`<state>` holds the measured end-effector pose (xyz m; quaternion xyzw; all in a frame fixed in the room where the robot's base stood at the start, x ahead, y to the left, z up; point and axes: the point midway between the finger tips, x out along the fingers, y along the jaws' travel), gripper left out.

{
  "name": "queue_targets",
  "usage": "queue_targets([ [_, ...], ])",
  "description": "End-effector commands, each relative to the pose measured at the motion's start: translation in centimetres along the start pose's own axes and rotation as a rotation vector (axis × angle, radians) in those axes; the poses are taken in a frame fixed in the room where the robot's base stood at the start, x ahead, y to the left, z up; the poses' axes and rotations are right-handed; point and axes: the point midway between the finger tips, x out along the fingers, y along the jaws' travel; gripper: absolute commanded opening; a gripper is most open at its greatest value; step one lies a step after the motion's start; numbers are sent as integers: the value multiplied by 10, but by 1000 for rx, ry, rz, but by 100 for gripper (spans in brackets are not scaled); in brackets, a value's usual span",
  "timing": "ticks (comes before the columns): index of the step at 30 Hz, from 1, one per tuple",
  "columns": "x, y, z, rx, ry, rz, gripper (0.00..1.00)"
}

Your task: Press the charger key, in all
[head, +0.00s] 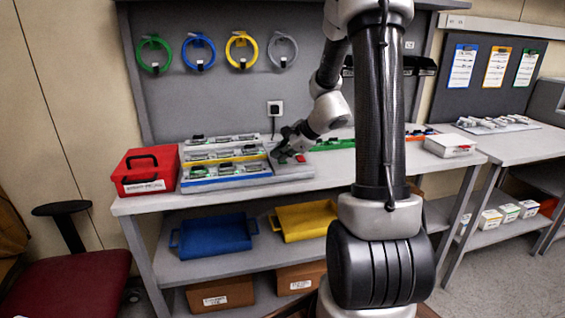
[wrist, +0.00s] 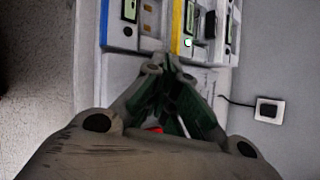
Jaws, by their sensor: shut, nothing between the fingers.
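The charger (head: 262,181) is a pale grey unit on the bench, with rows of pumps edged in white, yellow and blue. A red key (head: 300,158) shows on its right-hand end. My gripper (head: 279,158) is shut and empty, low over that end, just left of the red key in the head view. In the wrist view my gripper (wrist: 168,62) has its fingertips together over the pale charger (wrist: 120,68), near the pump row ends. A bit of red (wrist: 155,130) shows between the finger links, mostly hidden. I cannot tell if the fingertips touch anything.
A red box (head: 146,172) stands left of the charger. A wall socket (head: 275,108) with a plug and cable is behind it; the socket also shows in the wrist view (wrist: 269,110). Coloured hoops hang above. The bench front (head: 300,186) is clear.

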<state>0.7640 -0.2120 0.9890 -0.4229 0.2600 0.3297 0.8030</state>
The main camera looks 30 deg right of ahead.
Motion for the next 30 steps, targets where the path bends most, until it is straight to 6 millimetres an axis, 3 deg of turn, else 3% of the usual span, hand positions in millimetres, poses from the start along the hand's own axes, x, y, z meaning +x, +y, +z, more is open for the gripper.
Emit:
queue_targets([
  [30,-10,-7,7,1,0,0,0],
])
